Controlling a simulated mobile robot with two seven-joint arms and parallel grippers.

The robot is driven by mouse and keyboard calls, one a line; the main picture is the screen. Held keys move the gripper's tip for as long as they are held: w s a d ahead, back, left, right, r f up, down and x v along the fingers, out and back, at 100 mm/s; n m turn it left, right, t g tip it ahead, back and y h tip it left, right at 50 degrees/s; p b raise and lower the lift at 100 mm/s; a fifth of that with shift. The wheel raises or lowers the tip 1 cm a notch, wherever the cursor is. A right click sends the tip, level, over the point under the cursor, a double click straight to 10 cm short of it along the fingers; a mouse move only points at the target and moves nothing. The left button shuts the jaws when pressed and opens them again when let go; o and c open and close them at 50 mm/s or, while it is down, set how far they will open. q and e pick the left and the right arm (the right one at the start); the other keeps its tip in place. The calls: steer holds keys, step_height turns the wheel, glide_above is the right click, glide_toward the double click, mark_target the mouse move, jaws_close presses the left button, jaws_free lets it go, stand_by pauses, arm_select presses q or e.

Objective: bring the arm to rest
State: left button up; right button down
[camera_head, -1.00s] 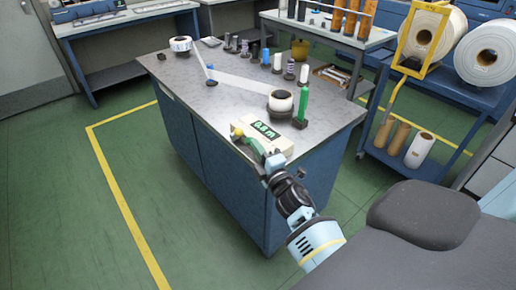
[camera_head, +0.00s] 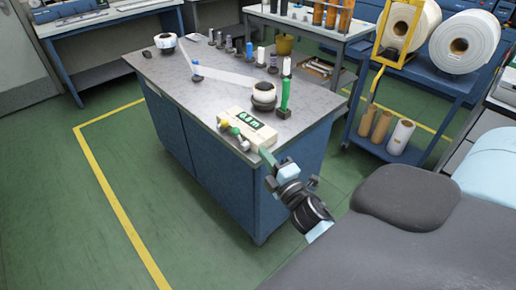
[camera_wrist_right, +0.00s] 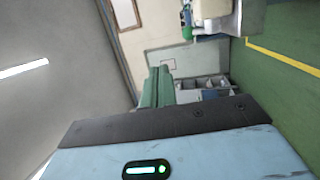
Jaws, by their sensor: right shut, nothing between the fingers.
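My right gripper (camera_head: 266,157) is at the near corner of the workbench (camera_head: 215,85), just in front of the cream counter box. Its green fingers are closed together with nothing between them. The closed fingers also show in the right wrist view (camera_wrist_right: 158,88), pointing into open space. My left gripper is in neither view. The cream box (camera_head: 247,128) has a dark display with green digits and several small knobs (camera_head: 236,130) on its left side. In the head view the fingertips overlap the box's near end; I cannot tell whether they touch it.
On the bench stand a near roll (camera_head: 264,92), a far roll (camera_head: 165,41), a web strip between them, a green post (camera_head: 285,95) and several small cylinders. A blue cart (camera_head: 400,150) with large rolls stands at right. Green floor (camera_head: 90,200) is clear at left.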

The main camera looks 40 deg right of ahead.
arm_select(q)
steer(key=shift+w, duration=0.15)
arm_select(e)
steer(key=shift+s, duration=0.5)
steer(key=shift+r, duration=0.1)
